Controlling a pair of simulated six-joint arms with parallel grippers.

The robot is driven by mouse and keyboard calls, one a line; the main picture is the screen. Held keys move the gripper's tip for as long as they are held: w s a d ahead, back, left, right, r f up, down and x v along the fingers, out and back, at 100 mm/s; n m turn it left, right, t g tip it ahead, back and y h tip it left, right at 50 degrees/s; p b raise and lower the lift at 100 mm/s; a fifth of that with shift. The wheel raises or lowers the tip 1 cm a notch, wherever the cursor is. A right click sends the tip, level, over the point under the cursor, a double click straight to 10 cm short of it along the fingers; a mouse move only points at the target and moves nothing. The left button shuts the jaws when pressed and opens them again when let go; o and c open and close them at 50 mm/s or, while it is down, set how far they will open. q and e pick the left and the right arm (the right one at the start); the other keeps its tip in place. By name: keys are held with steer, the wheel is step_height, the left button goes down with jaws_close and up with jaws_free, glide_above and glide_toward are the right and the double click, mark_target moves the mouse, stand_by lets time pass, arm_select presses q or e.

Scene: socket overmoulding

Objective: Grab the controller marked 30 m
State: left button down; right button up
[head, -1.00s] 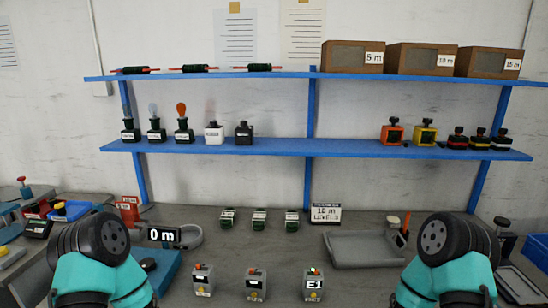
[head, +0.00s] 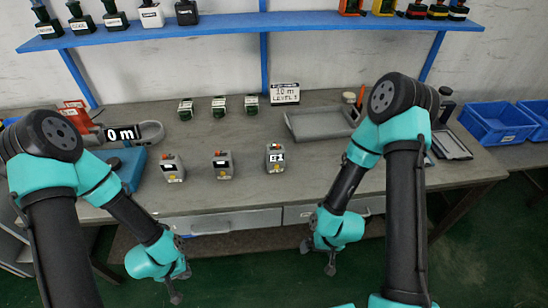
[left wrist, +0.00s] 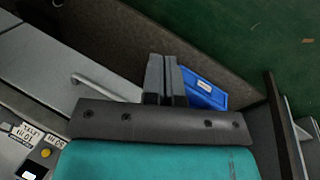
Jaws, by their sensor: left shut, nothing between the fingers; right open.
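Three grey controllers with small buttons stand upright in a row on the bench in the head view: left (head: 173,168), middle (head: 222,165) and right (head: 275,158). The right one shows "E1"; the other two displays are unreadable. In the left wrist view, part of a controller (left wrist: 40,155) with a yellow button shows at lower left, its labels turned and not surely legible. My left gripper (head: 177,289) is shut and empty, low in front of the bench; its fingers (left wrist: 164,80) lie together. My right gripper (head: 318,257) is open and empty, also in front of the bench.
Three small green devices (head: 219,108) stand behind the controllers, beside a "10 m LEVEL" sign (head: 285,94). A "0 m" display (head: 122,134) is at left. A grey tray (head: 320,124) and blue bins (head: 497,122) are at right. Drawers (head: 235,222) face my arms.

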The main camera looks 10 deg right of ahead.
arm_select(q)
steer(key=c, duration=1.8)
jaws_free()
steer(key=o, duration=1.5)
